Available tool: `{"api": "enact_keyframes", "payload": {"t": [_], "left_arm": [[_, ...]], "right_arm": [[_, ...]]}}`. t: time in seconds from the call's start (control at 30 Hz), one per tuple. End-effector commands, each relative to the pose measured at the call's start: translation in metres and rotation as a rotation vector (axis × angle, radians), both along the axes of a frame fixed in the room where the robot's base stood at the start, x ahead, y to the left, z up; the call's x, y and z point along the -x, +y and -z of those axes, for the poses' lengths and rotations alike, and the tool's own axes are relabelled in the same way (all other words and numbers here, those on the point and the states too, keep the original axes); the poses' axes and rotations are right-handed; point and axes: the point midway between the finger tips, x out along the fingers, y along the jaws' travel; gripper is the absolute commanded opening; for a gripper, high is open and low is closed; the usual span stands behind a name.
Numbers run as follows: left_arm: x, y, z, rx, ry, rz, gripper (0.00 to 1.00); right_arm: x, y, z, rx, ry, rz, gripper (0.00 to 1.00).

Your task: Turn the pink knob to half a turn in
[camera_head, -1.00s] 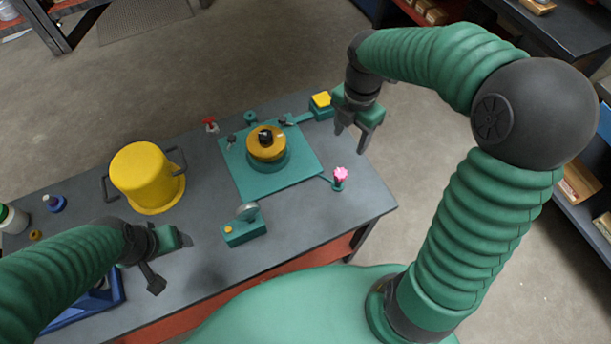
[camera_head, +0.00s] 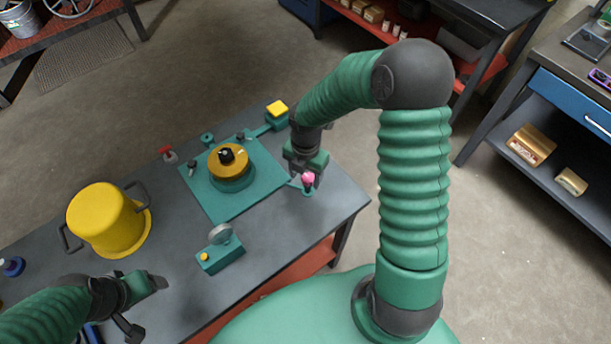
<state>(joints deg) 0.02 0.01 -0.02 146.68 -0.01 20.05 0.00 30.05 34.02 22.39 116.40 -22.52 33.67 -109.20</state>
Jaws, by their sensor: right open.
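The pink knob (camera_head: 308,178) stands on a small green base near the right end of the grey table, joined to the teal plate by a short arm. My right gripper (camera_head: 306,182) is open and right at the knob, with its fingers around or just beside it; the view does not show whether they touch it. My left gripper (camera_head: 143,308) hangs over the front left of the table, apart from everything, with its fingers spread and nothing between them.
The teal plate (camera_head: 213,206) carries a yellow dial (camera_head: 229,163) with a black knob. A yellow button box (camera_head: 277,109) stands behind it. A green box with a round disc (camera_head: 221,256) stands in front. A red-topped item (camera_head: 168,153) stands at the back edge.

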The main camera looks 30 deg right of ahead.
Motion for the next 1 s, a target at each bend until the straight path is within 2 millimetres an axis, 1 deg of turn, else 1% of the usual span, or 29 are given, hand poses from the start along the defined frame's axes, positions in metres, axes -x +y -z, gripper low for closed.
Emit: {"api": "enact_keyframes", "payload": {"t": [0.23,0.27,0.6,0.7,1.0], "left_arm": [[-0.0001,-0.0003,0.0000,0.000,0.000,0.001,0.73],[-0.0001,-0.0003,0.0000,0.000,0.000,0.001,0.73],[-0.0001,-0.0002,0.0000,0.000,0.000,0.001,0.73],[-0.0001,-0.0002,0.0000,0.000,0.000,0.001,0.73],[0.0000,-0.0002,-0.0025,0.000,0.000,0.001,0.73]], "right_arm": [[-0.0002,-0.0010,0.0022,0.000,0.000,0.001,0.57],[-0.0001,-0.0007,0.0020,0.000,0.000,0.001,0.56],[0.0002,0.0012,0.0013,0.001,0.000,-0.001,0.11],[0.0002,0.0013,0.0014,-0.001,0.000,-0.001,0.00],[0.0004,0.0019,0.0007,-0.001,0.002,0.023,0.00]]}}
